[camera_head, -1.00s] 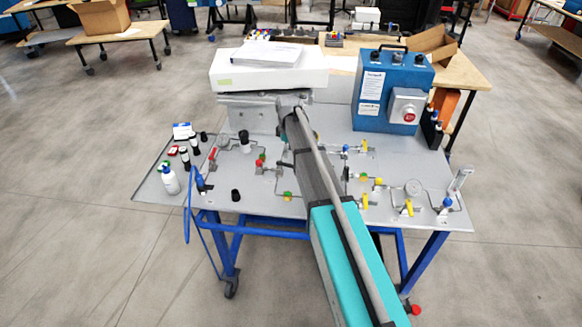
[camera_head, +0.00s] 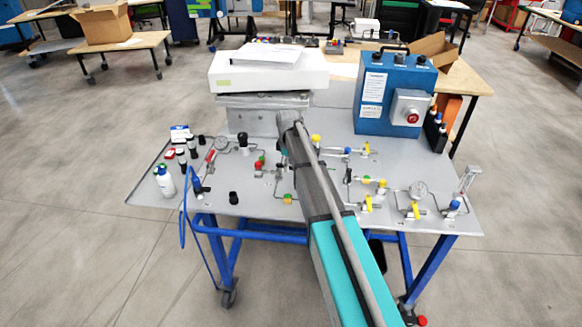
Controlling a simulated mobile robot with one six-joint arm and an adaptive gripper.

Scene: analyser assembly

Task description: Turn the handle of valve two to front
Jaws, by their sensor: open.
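The analyser panel (camera_head: 270,208) is a grey tabletop with thin tubing and several small valves. A red-handled valve (camera_head: 211,155) is at the left. Yellow handles show at the right: one at the back (camera_head: 366,149), one nearer the front (camera_head: 367,203) and one by a round gauge (camera_head: 414,211). I cannot tell which is valve two; no label is readable. My arm crosses the panel from the lower right and covers its middle. My gripper is not visible; the arm hides whatever is behind it.
A blue control box (camera_head: 390,85) with a red button stands at the back right. A white instrument (camera_head: 268,72) stands at the back left. A white bottle (camera_head: 166,182) and small dark-capped vials (camera_head: 187,156) are at the left edge.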

